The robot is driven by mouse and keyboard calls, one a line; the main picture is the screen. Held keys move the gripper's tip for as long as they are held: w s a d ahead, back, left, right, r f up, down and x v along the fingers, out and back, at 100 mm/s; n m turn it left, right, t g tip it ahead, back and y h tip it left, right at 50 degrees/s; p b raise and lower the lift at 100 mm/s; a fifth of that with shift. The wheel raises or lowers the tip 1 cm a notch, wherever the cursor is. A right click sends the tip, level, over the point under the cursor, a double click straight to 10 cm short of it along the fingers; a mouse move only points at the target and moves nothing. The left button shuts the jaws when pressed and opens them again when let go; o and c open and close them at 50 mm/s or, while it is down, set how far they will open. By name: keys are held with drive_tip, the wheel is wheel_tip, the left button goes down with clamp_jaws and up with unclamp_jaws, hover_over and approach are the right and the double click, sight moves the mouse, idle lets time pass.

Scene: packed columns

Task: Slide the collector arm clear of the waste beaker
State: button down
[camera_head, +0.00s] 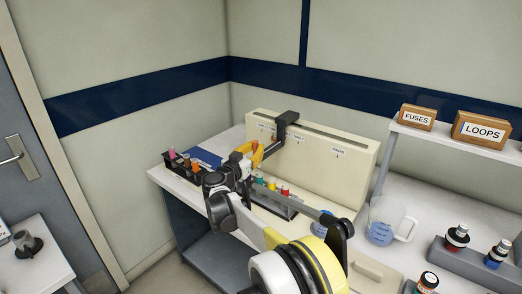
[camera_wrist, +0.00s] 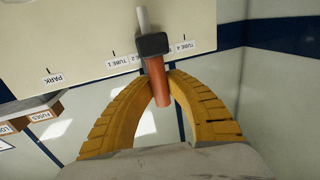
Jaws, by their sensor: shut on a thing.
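The collector arm (camera_head: 287,118) is a black bracket over the top of a cream housing (camera_head: 335,155). In the wrist view its black block (camera_wrist: 152,44) carries an orange-brown peg (camera_wrist: 160,85) and sits between the TUBE 1 and TUBE 4 marks. My gripper (camera_wrist: 162,76) has its yellow fingers shut on the peg; it also shows in the head view (camera_head: 257,150). I cannot tell whether this is the waste beaker.
A clear handled jug (camera_head: 382,232) with blue contents stands further right. A dark rack of vials (camera_head: 184,165) and a blue folder (camera_head: 205,158) are at the bench's left. A shelf with FUSES (camera_head: 417,117) and LOOPS (camera_head: 481,130) boxes stands at the right.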

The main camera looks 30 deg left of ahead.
idle(0.3)
drive_tip(key=c, duration=1.3)
unclamp_jaws()
drive_tip(key=shift+s, duration=0.1)
drive_tip(key=s+d, duration=0.1)
drive_tip(key=s, duration=1.1)
drive_tip(key=shift+d, duration=0.15)
drive_tip(key=shift+w+d, duration=0.1)
drive_tip(key=shift+w, duration=0.05)
